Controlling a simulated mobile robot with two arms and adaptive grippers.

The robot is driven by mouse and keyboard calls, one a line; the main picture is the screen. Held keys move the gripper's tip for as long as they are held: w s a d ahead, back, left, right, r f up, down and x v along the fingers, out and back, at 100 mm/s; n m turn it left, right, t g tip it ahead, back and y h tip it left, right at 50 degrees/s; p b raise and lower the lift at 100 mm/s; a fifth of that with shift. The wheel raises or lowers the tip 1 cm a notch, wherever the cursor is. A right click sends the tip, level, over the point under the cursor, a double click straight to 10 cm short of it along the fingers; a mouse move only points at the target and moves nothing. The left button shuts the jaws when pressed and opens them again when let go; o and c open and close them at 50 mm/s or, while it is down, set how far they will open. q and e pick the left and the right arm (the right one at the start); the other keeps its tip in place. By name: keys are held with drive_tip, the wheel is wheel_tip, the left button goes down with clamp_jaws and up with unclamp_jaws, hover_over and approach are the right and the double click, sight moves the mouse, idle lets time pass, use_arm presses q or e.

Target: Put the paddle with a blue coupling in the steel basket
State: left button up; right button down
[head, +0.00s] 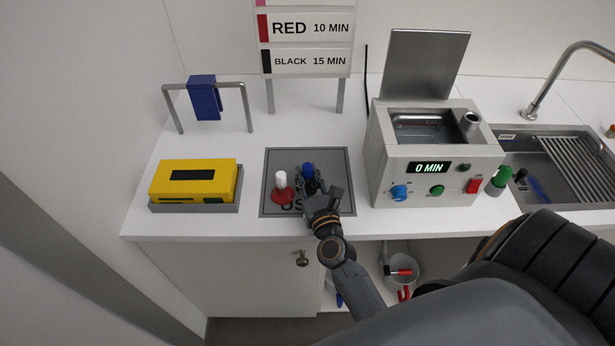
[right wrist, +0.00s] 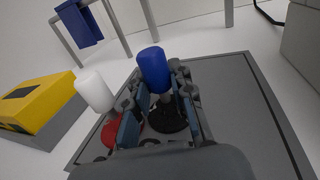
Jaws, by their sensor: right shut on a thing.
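The paddle with a blue coupling (head: 308,170) stands on a dark grey mat (head: 333,157). In the right wrist view its blue coupling (right wrist: 153,69) is on top, above a metal shaft and a dark round foot. My right gripper (head: 315,190) is shut on this paddle, with a finger on either side of the shaft. A second paddle with a white coupling (head: 280,182) and a red foot stands just left of it. A steel-lined basin (head: 425,128) is open in the top of the machine to the right; I cannot clearly make out a separate basket inside. My left gripper is out of view.
The machine (head: 440,172) has its lid (head: 424,62) raised and reads 0 MIN. A yellow box (head: 196,181) on a tray and a rail with a blue cloth (head: 204,98) are at left. A sink (head: 545,165) is at right. A bucket (head: 404,268) is below the counter.

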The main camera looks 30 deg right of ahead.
drive_tip(key=shift+f, duration=0.15)
drive_tip(key=c, duration=1.1)
unclamp_jaws()
drive_tip(key=shift+c, duration=0.2)
